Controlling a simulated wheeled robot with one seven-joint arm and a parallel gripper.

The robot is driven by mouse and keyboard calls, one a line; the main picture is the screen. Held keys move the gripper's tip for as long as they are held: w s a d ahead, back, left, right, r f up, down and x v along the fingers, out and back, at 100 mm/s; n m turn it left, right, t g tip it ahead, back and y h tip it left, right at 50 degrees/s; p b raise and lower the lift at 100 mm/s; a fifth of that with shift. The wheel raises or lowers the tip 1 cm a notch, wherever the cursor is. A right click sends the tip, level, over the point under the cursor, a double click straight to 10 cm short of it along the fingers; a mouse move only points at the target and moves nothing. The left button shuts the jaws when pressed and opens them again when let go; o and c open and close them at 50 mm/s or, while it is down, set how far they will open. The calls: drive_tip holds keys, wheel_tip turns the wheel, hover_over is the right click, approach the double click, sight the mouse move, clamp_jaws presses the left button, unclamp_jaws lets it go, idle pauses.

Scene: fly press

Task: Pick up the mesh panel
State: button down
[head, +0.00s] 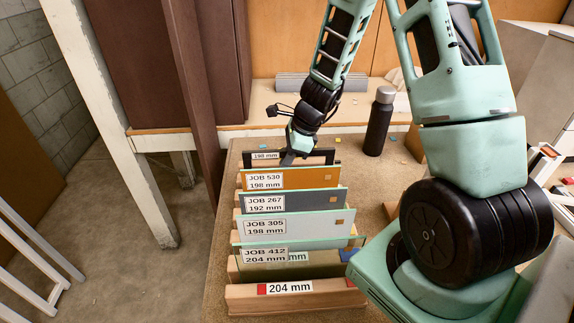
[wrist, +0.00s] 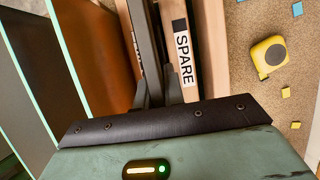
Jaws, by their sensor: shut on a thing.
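The dark panel at the back of the rack, taken as the mesh panel (head: 322,157), stands upright behind the orange panel. Its mesh is too small to make out, and a 198 mm label shows at its left. In the wrist view, the fingers of my gripper (wrist: 157,95) are shut on the top edge of the dark mesh panel (wrist: 146,40), beside a wooden divider labelled SPARE (wrist: 181,50). Its lower part is hidden in the rack.
In front stand an orange panel (head: 290,179), a dark grey panel (head: 310,201), a light panel (head: 315,224) and a greenish one. A black bottle (head: 378,125) stands right of the rack. A yellow tape measure (wrist: 268,57) lies on the bench. A brown post is at left.

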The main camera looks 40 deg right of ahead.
wheel_tip(320, 180, up, 26)
drive_tip(key=p, duration=0.7)
drive_tip(key=shift+f, duration=0.15)
